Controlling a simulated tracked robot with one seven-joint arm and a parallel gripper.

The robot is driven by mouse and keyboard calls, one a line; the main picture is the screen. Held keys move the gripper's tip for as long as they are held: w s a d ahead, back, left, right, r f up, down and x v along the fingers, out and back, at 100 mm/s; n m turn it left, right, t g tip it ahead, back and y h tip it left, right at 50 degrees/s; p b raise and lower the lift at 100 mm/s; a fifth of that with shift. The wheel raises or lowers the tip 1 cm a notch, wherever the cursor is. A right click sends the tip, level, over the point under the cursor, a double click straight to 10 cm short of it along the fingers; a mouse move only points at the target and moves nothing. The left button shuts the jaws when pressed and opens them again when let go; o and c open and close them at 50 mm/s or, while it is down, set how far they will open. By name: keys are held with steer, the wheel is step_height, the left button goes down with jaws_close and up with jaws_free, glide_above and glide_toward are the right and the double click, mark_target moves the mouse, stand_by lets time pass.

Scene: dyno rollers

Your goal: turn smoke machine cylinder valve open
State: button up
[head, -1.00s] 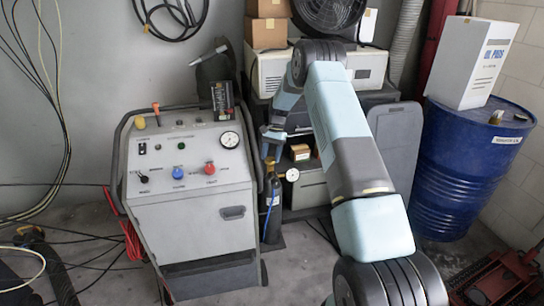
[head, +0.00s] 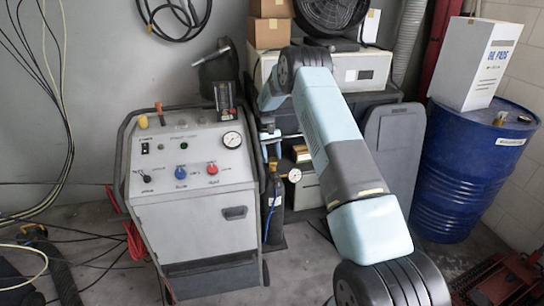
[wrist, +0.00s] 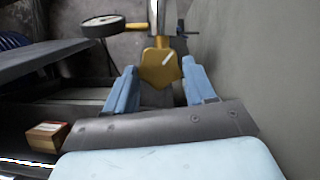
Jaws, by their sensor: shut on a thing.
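The smoke machine (head: 190,220) is a grey wheeled cabinet with a sloped control panel, left of centre in the head view. A dark gas cylinder (head: 275,222) stands upright at its right side, with a round white gauge (head: 294,175) near its top. In the wrist view the brass-yellow cylinder valve (wrist: 160,67) sits between the light blue fingers of my gripper (wrist: 160,70), which is shut on it. The gauge also shows there, edge-on (wrist: 103,26). In the head view my gripper (head: 270,140) is small and partly hidden; the valve is hard to make out.
A blue drum (head: 465,175) with a white box (head: 478,62) on top stands at the right. Cardboard boxes (head: 270,25), a fan (head: 330,14) and equipment crowd the back. Cables (head: 50,130) hang and lie at the left.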

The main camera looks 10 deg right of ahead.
steer(key=shift+d+n+h, duration=0.1)
steer(key=shift+n+h, duration=0.2)
steer(key=shift+n, duration=0.2)
steer(key=o, duration=1)
steer(key=shift+o, duration=0.2)
steer(key=v, duration=0.7)
steer(key=shift+r, duration=0.1)
